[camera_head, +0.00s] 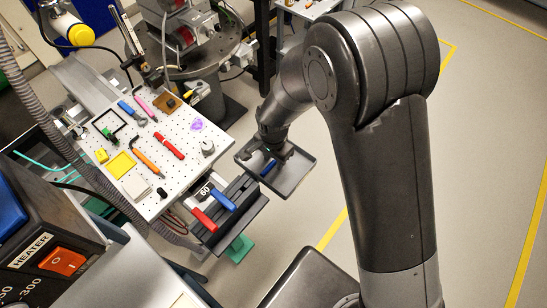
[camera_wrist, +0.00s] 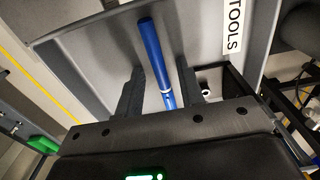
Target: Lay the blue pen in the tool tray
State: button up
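The blue pen (camera_wrist: 152,52) shows between my two fingers in the wrist view, over the grey floor of the tool tray (camera_wrist: 100,50), which bears a white TOOLS label. The pen appears to lie in the tray; its contact with the floor is not clear. My gripper (camera_wrist: 160,72) is open, with a gap on each side of the pen. In the head view, the pen (camera_head: 268,167) shows just below my gripper (camera_head: 271,156), at the left part of the tray (camera_head: 296,176). The pen's near end is partly hidden by my gripper.
A perforated board (camera_head: 185,128) left of the tray holds several pens and small tools. A dark rack (camera_head: 245,208) with red and blue handles stands close below the tray. A round metal stage (camera_head: 215,60) stands behind. Floor to the right is clear.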

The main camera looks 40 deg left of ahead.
aim_at(274, 161)
jog(key=shift+r, duration=0.1)
notch_tip(274, 161, up, 12)
dwell(0.5)
jog(key=shift+r, duration=0.1)
jog(key=w+d+r+t+y, duration=0.1)
jog(key=w+d+r, duration=0.4)
jog(key=d+r, duration=0.5)
jog(key=w+d+r+t, duration=0.1)
jog(key=w+d+r, duration=0.45)
jog(key=d, duration=0.85)
jog(key=s+d+r+t, duration=0.1)
jog(key=s+d+r, duration=0.2)
jog(key=d, duration=0.7)
jog(key=s+d+r+t+h, duration=0.1)
jog(key=s+d+r, duration=0.3)
jog(key=d, duration=0.6)
jog(key=s+t, duration=0.1)
jog(key=s, duration=0.1)
jog(key=shift+s+d+t, duration=0.25)
jog(key=shift+s+t, duration=0.05)
jog(key=shift+s, duration=0.05)
